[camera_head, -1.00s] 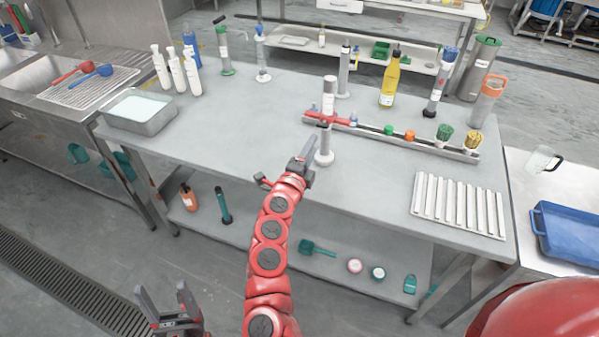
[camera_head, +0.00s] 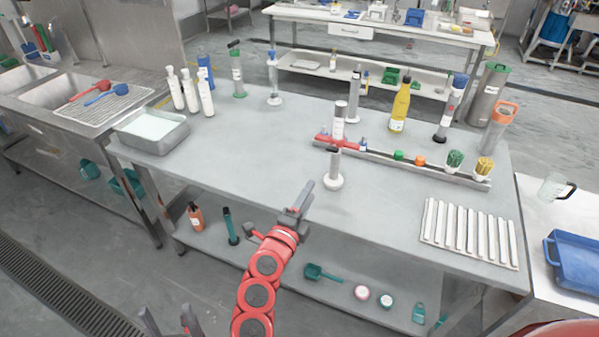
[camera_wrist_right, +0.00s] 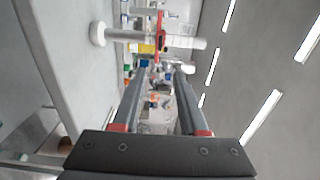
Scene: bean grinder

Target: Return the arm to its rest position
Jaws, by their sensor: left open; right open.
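My right arm is red and reaches up from the bottom middle of the head view. Its gripper (camera_head: 303,196) is over the front edge of the grey table, open and empty. The right wrist view shows its two fingers (camera_wrist_right: 161,72) apart with nothing between them. A grey-and-white upright piece with a round base (camera_head: 333,182) stands on the table a little beyond this gripper, apart from it. It also shows sideways in the wrist view (camera_wrist_right: 98,34). My left gripper (camera_head: 170,322) is at the bottom left of the head view, open and partly cut off.
The table (camera_head: 260,150) holds a tray of white contents (camera_head: 150,130), white bottles (camera_head: 190,92), a yellow bottle (camera_head: 400,108), a long rack (camera_head: 440,170) and a ribbed white tray (camera_head: 468,232). A lower shelf (camera_head: 335,292) holds small items. Open floor lies at left.

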